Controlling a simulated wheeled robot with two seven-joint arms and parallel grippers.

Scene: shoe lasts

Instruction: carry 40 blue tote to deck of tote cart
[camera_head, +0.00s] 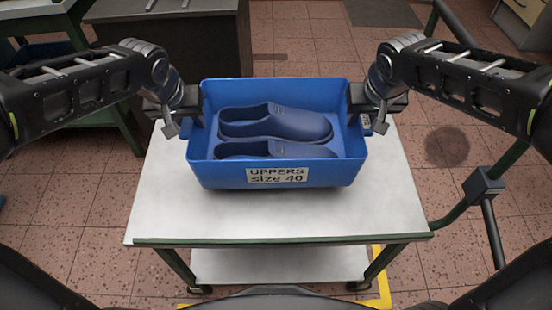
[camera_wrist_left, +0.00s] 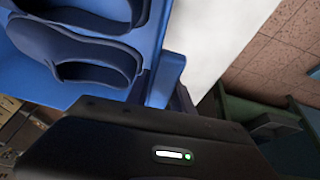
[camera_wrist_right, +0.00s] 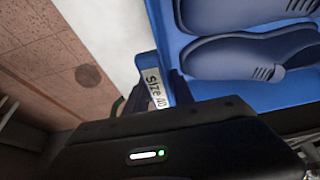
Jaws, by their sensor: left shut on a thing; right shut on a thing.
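The blue tote (camera_head: 225,175), with a front label reading "UPPERS size 40", is over the white deck (camera_head: 160,215) of the green-framed cart. A dark shadow lies under its front edge; I cannot tell if it touches the deck. Two blue clog-like uppers (camera_head: 275,123) lie inside. My left gripper (camera_head: 190,122) is shut on the tote's left wall, and my right gripper (camera_head: 362,112) is shut on its right wall. The tote wall also shows in the left wrist view (camera_wrist_left: 152,45) and, with a small "size 40" label, in the right wrist view (camera_wrist_right: 165,75). The fingertips are mostly hidden.
The cart has a lower white shelf (camera_head: 280,264) and stands by yellow floor marking (camera_head: 383,292). A dark-topped bench (camera_head: 185,50) stands at the back left. A green frame with a black rail (camera_head: 490,215) is at the right. The deck is bare around the tote.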

